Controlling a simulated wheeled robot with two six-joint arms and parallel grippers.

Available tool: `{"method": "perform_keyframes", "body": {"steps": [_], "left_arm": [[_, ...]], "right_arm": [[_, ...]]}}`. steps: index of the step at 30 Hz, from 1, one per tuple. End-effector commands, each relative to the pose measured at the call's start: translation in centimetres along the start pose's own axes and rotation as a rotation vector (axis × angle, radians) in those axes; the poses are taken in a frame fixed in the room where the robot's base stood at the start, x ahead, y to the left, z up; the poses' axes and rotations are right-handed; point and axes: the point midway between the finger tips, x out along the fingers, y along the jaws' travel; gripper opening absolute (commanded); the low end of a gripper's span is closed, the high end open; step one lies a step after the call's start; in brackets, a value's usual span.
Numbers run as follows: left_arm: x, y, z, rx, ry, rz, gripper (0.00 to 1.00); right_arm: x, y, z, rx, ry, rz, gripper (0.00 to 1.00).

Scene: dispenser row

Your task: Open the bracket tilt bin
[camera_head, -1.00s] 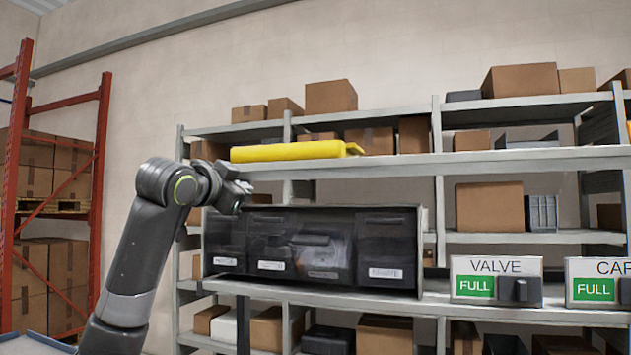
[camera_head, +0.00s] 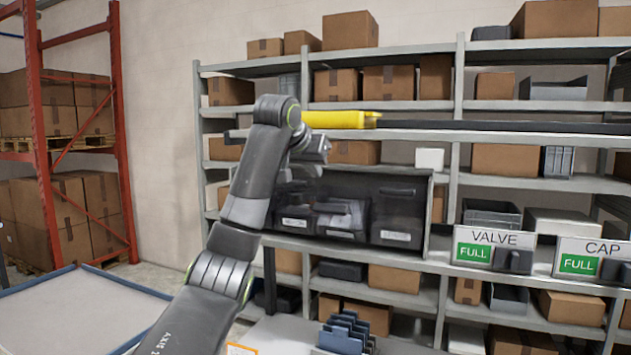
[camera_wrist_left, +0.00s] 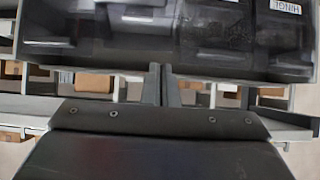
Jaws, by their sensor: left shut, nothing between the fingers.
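The dark tilt-bin unit (camera_head: 399,210) stands on a middle shelf, with several smoky bins side by side and white labels low on their fronts. The labels are too blurred in the head view to tell which bin is the bracket one. My left gripper (camera_head: 314,150) is shut and empty, just above and in front of the unit's left part, and my arm hides some of that part. In the left wrist view the bin fronts (camera_wrist_left: 213,30) fill the top, and a label at the right appears to read HINGE. My right gripper is not in view.
A yellow bar (camera_head: 336,120) lies above the unit, close to my left wrist. VALVE (camera_head: 490,247) and CAP (camera_head: 590,258) signs hang to the right. Cardboard boxes (camera_head: 345,31) fill the shelves. A blue-edged table (camera_head: 85,310) is at lower left.

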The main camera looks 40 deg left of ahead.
Motion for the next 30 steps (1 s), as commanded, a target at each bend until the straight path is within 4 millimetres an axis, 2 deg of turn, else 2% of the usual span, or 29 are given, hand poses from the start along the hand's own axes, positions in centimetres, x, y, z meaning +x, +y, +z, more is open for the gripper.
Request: {"method": "perform_keyframes", "body": {"steps": [1,6,18,30], "left_arm": [[0.9,0.0,-0.4,0.000,-0.006,0.000,0.00],[4.7,0.0,-0.4,0.000,-0.006,0.000,0.00],[3.5,0.0,3.1,0.002,0.002,0.000,0.00],[3.3,0.0,3.7,0.001,0.002,0.000,0.00]], "right_arm": [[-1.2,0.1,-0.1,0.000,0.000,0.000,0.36],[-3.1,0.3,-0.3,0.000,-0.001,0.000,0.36],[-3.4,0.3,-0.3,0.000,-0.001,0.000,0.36],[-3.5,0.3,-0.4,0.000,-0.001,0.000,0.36]]}}
